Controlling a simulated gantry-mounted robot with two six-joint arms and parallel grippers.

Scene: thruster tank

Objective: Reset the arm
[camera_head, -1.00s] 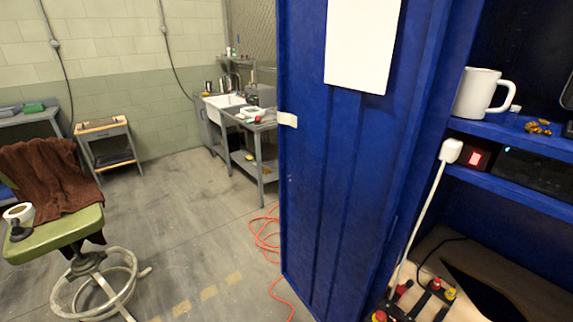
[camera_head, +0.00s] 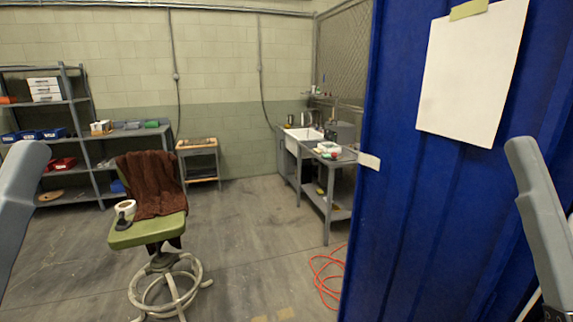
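In the head view, a grey link of my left arm (camera_head: 18,205) rises at the left edge. A grey link of my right arm (camera_head: 545,215) rises at the right edge, in front of the blue cabinet side (camera_head: 425,200). Both arm links look raised and apart from each other. Neither gripper shows in the frame, so what they hold is hidden.
A green stool (camera_head: 148,232) with a brown towel (camera_head: 152,185) and a tape roll (camera_head: 125,209) stands left of centre. A workbench (camera_head: 330,195) stands at the back right, near an orange cable (camera_head: 325,280). Grey floor between is open.

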